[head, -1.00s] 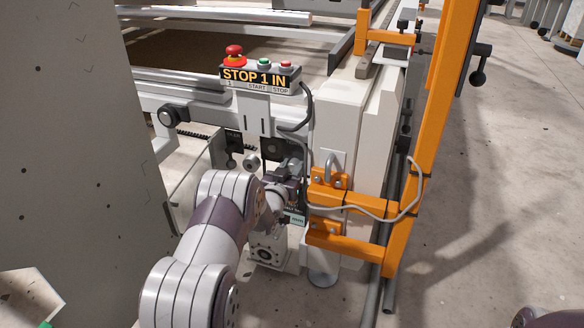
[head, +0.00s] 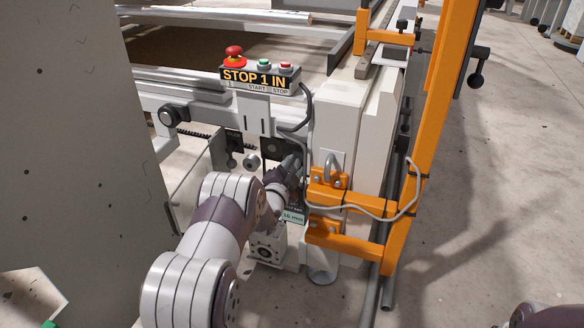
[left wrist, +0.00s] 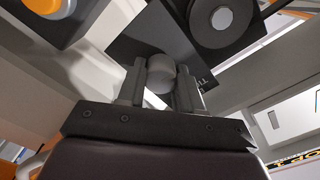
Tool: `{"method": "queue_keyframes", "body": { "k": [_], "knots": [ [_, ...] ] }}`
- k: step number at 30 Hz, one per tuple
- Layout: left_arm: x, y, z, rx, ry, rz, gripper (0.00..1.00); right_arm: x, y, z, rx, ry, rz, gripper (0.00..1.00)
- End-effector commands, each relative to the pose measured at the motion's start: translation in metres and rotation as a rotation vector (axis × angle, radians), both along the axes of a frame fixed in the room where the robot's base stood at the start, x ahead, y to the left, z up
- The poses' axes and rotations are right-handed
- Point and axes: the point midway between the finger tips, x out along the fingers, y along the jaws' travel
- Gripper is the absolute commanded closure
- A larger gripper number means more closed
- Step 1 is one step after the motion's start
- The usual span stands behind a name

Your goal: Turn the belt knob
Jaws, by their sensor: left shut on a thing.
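In the left wrist view a small grey round knob (left wrist: 160,73), taken as the belt knob, sits on a black plate (left wrist: 140,38) with partly hidden lettering. My left gripper (left wrist: 160,88) has one finger on each side of this knob and is shut on it. In the head view my left gripper (head: 292,165) is at the black plate (head: 272,148) below the control box; the knob itself is hidden there by my gripper. My right gripper is out of view.
A control box (head: 258,78) with red and green buttons stands above. Another grey knob (head: 251,162) is to the left. An orange frame (head: 345,200) with a looping cable stands close on the right. Open floor (head: 480,200) lies farther right.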

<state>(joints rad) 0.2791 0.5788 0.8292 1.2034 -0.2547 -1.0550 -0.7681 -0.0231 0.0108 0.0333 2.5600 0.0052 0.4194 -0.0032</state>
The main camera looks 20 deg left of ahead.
Motion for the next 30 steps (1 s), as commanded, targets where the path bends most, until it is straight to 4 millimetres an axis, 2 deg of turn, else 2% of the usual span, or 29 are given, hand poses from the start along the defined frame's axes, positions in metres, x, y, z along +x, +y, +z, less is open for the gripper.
{"method": "queue_keyframes", "body": {
  "k": [30],
  "knots": [
    [0.0001,-0.0027,-0.0037,0.962,0.054,-0.005,0.95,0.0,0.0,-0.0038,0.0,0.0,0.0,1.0]
  ]
}}
